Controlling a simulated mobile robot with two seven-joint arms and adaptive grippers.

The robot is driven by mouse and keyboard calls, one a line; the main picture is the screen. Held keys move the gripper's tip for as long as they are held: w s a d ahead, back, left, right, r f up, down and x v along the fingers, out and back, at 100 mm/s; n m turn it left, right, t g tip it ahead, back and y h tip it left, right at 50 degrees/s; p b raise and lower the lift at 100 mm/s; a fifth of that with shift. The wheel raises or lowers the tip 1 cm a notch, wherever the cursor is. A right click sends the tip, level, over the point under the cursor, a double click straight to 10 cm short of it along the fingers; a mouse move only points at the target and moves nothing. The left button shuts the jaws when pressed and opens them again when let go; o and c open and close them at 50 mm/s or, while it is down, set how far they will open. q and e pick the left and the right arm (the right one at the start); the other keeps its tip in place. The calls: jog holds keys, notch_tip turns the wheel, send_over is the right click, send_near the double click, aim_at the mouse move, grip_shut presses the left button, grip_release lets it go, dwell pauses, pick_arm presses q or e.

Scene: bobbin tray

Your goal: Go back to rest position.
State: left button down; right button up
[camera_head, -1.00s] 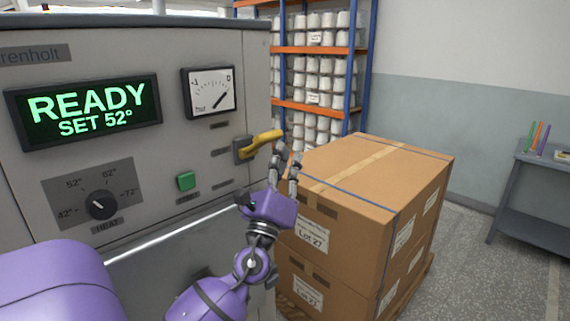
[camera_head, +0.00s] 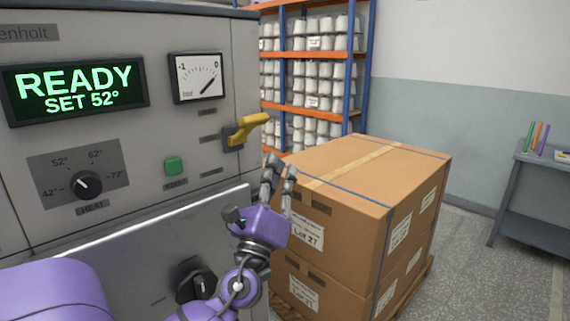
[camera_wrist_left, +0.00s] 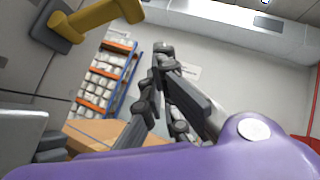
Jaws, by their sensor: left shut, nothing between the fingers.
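My left gripper (camera_head: 279,177) is shut and empty. It stands below the yellow handle (camera_head: 248,129) on the grey machine (camera_head: 130,130), apart from it, and in front of the cardboard boxes. In the left wrist view its dark fingers (camera_wrist_left: 163,60) point up, with nothing between them. The yellow handle also shows there at upper left (camera_wrist_left: 100,22), clear of the fingers. My right gripper is in neither view.
The machine's display (camera_head: 75,90) reads READY, SET 52°. A gauge (camera_head: 197,78), a green button (camera_head: 174,167) and a heat knob (camera_head: 86,185) are on its front. Strapped boxes (camera_head: 340,210) stand close right. A bobbin shelf (camera_head: 305,54) is behind; floor is open at right.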

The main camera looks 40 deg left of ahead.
pick_arm(q)
jog(key=b+v, duration=0.2)
jog(key=v, duration=0.4)
jog(key=shift+s, duration=0.15)
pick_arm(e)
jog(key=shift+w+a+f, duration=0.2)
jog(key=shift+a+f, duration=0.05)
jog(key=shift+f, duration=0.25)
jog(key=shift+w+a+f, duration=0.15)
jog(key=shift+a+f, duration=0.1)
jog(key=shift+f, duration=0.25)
pick_arm(q)
jog(key=shift+n, duration=0.3)
